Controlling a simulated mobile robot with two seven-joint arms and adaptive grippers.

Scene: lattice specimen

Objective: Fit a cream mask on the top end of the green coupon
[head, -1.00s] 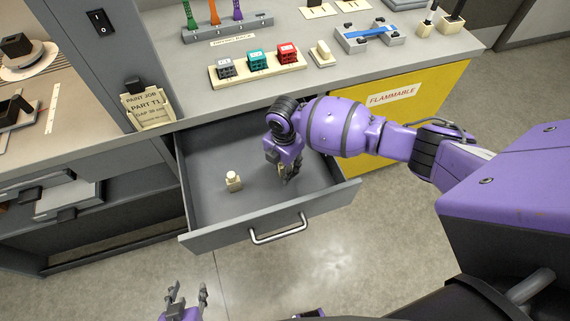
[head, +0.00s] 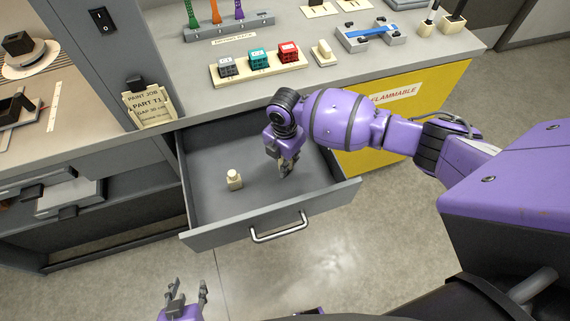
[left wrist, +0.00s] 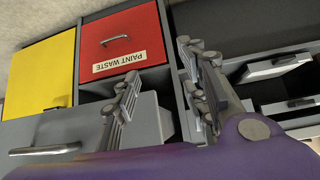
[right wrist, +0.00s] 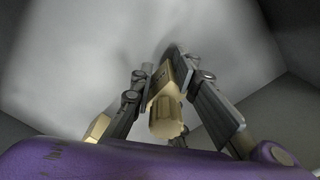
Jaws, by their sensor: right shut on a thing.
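The green coupon (head: 190,14) stands upright in a grey rack at the back of the counter; its top end is cut off by the frame edge. One cream mask (head: 235,179) stands on the floor of the open drawer. My right gripper (head: 286,170) is low inside the drawer, to the right of that mask. In the right wrist view it is shut on another cream mask (right wrist: 165,117), between its fingers. A cream piece also shows there at lower left (right wrist: 97,128). My left gripper (head: 187,291) is open and empty in front of the drawer; its spread fingers show in the left wrist view (left wrist: 163,100).
The grey drawer (head: 210,240) is pulled out below the counter. The rack (head: 228,29) also holds orange and purple coupons. A tray (head: 258,73) with grey, teal and red blocks, a small cream block (head: 323,54) and a fixture with a blue piece (head: 371,35) stand on the counter.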

